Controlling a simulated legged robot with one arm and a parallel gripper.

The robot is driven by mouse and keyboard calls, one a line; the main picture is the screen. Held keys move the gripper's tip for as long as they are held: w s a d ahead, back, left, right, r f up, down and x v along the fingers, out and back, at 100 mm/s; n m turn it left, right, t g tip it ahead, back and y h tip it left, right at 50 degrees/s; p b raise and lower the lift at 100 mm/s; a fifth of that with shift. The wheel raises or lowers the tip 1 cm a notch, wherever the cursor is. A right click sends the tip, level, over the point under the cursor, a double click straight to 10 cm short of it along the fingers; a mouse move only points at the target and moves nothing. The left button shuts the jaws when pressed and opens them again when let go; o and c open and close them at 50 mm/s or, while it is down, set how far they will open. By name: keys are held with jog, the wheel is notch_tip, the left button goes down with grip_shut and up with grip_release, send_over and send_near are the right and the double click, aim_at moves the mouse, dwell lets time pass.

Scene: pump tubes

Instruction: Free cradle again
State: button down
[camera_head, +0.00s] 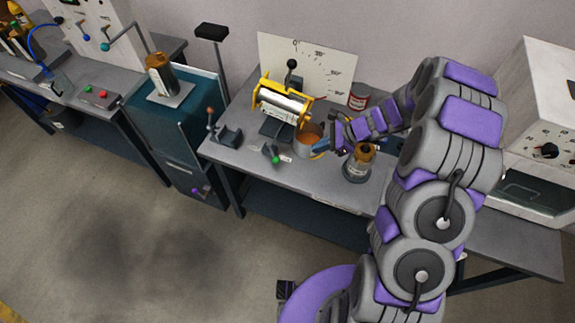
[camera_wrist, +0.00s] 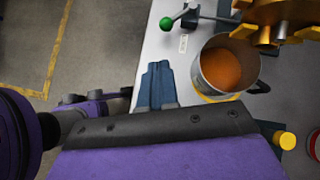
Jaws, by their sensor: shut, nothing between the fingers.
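A yellow-framed cradle (camera_head: 268,93) with a silver cylinder in it sits tilted on the middle bench, a black knob above it. Its yellow toothed end shows at the top right of the wrist view (camera_wrist: 270,12). A small lever with a green ball knob (camera_head: 275,159) stands in front of the cradle; the knob is also in the wrist view (camera_wrist: 166,23). My gripper (camera_head: 320,149) is right of the lever, by a metal pot (camera_head: 301,147). In the wrist view my blue fingers (camera_wrist: 157,72) are together and empty, left of the pot (camera_wrist: 213,80). Whether they touch the pot is unclear.
The pot holds orange contents. A brown-topped flask (camera_head: 357,170) stands on the bench under my arm. A black bracket with a brown-knobbed lever (camera_head: 228,134) is at the bench's left. An angle-marked board (camera_head: 330,65) stands behind. Floor before the bench is clear.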

aim_at(273, 154)
jog(key=shift+m, duration=0.8)
jog(key=a+f+b, duration=0.1)
jog(key=a+f, duration=0.1)
jog(key=f, duration=0.1)
jog(key=w+a+f, duration=0.1)
jog(key=a+f, duration=0.1)
jog(key=f, duration=0.2)
jog(key=a+f+b, duration=0.1)
jog(key=f, duration=0.2)
jog(key=shift+w+a+f+b, duration=0.15)
jog(key=shift+w+a+b, duration=0.1)
jog(key=shift+a+b, duration=0.15)
jog(key=a, duration=0.2)
jog(key=a+f+b, duration=0.1)
jog(key=shift+w+a, duration=0.15)
jog(key=shift+w, duration=0.1)
jog(key=shift+w+a, duration=0.1)
jog(key=shift+a, duration=0.45)
jog(key=shift+t, duration=0.3)
